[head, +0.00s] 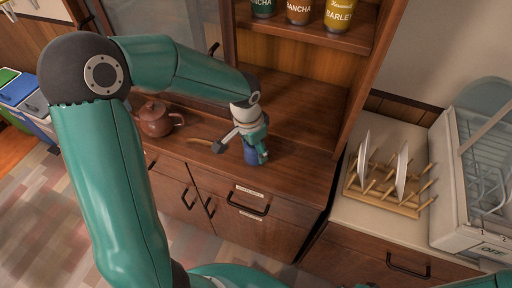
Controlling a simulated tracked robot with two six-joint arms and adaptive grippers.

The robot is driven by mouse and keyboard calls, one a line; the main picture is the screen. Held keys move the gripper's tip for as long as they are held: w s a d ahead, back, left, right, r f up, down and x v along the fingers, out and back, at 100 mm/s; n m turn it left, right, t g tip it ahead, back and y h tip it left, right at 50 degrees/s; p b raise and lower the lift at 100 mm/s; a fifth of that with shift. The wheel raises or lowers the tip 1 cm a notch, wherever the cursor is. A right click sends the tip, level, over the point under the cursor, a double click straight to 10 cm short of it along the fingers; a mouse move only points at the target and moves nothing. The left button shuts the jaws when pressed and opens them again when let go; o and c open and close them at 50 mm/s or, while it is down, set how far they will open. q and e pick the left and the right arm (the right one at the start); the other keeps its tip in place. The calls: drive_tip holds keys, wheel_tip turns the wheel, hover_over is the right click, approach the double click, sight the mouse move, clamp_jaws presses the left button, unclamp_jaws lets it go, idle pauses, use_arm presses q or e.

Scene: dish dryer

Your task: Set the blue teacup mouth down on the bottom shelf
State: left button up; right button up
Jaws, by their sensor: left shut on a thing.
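The blue teacup (251,156) is at my left gripper (255,146), low over the brown wooden cabinet top near its front edge. The left gripper is shut on it and hides much of it. I cannot tell which way its mouth faces or whether it touches the wood. The cabinet's lowest board (300,155) has bare wood to the right of the gripper. My right gripper is out of view.
A brown teapot (155,119) stands left of the gripper, with a small wooden item (199,142) between. Tins (298,10) stand on the shelf above. A wooden rack (384,203) holds white plates beside the white dish dryer (478,160) at right.

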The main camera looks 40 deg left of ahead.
use_arm(q)
drive_tip(key=shift+f, duration=0.35)
drive_tip(key=o, duration=1.3)
drive_tip(key=shift+r, duration=0.1)
drive_tip(key=r, duration=0.4)
drive_tip(key=s+r, duration=0.1)
drive_tip(key=r, duration=0.6)
drive_tip(key=shift+s+a+r, duration=0.15)
drive_tip(key=shift+a+r, duration=0.05)
drive_tip(key=shift+r, duration=0.15)
